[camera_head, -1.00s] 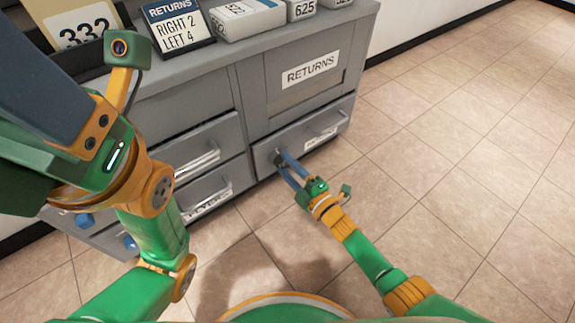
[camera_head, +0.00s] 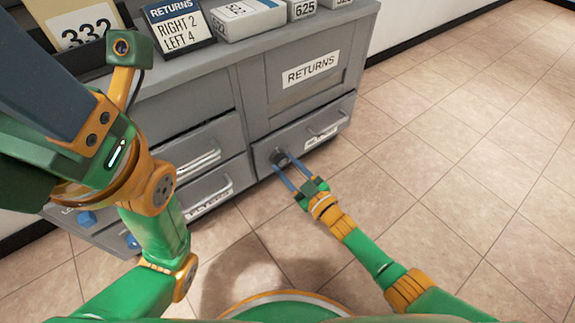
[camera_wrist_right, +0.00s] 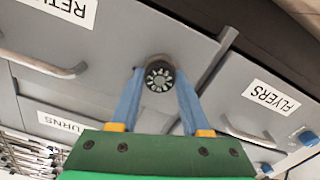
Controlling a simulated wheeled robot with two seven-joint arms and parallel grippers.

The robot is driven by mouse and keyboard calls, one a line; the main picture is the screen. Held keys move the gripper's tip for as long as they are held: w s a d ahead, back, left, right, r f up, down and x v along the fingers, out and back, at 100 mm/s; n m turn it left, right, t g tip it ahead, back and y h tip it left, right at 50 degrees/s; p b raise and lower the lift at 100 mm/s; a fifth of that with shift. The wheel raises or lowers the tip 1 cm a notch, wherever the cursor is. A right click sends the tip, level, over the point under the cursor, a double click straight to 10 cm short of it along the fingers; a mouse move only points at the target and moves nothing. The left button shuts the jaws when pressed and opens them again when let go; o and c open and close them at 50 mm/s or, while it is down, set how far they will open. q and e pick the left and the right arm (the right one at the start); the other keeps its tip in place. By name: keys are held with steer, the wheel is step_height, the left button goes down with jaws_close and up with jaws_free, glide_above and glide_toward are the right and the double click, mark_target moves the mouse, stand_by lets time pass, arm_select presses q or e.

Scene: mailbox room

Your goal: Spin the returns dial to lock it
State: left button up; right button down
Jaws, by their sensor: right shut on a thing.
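The returns dial (camera_wrist_right: 158,75) is a small dark round knob with pale marks on its face. It sits on the front of the lower right grey drawer (camera_head: 325,117). In the head view the dial (camera_head: 279,157) shows at the fingertips of my right gripper (camera_head: 284,163). In the wrist view my right gripper (camera_wrist_right: 160,82) has one blue finger on each side of the dial and is shut on it. A sign (camera_head: 175,25) on the cabinet top reads "RETURNS RIGHT 2 LEFT 4". Part of my left gripper (camera_head: 45,75) fills the upper left; its fingertips are out of frame.
A "RETURNS" label (camera_head: 311,70) is on the panel above the drawer. Drawers with bar handles (camera_head: 200,160) lie to the left, one labelled "FLYERS" (camera_head: 210,200), with blue knobs (camera_head: 86,219) further left. Boxes (camera_head: 245,18) stand on top. The tiled floor (camera_head: 470,150) at right is clear.

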steer(key=shift+m, duration=1.5)
steer(key=shift+c, duration=1.9)
jaws_free()
